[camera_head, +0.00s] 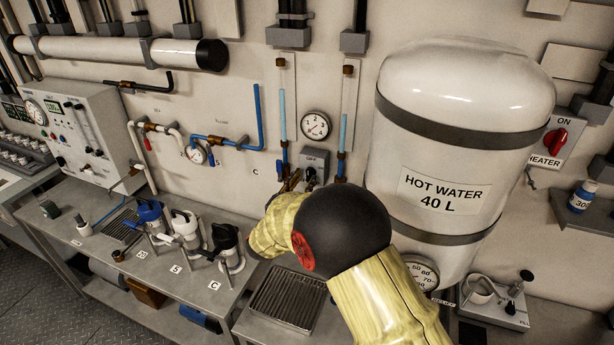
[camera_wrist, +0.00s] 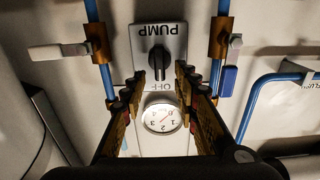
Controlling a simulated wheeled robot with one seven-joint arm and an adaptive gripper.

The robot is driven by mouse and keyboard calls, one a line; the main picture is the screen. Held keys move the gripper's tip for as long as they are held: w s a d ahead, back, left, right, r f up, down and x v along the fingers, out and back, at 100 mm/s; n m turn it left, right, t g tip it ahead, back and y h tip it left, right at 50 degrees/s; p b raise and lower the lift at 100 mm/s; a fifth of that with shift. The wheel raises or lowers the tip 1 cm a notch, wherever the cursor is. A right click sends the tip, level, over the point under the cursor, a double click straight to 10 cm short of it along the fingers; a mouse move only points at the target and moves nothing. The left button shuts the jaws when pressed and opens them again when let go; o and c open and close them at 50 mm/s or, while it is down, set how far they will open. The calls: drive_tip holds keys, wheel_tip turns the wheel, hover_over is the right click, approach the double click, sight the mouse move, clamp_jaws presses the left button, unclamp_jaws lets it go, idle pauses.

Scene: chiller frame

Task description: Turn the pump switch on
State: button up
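The pump switch is a grey plate (camera_head: 317,158) on the wall below the round gauge, with a dark knob. In the wrist view the plate (camera_wrist: 146,40) is upside down, with PUMP above the black knob (camera_wrist: 160,62) and OFF below it. The knob's grip stands nearly upright in that picture. My gripper (camera_wrist: 160,74) is open, its two fingers on either side of the knob in the picture. I cannot tell whether they touch it. In the head view my gripper (camera_head: 295,183) is at the switch, mostly hidden behind my arm.
Blue pipes with brass valves (camera_wrist: 219,38) run close on both sides of the switch. The gauge (camera_head: 315,125) is just above it. A large hot water tank (camera_head: 450,130) stands to the right.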

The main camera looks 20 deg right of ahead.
sight(308, 174)
drive_tip(key=shift+x, duration=1.65)
drive_tip(key=shift+c, duration=0.6)
clamp_jaws()
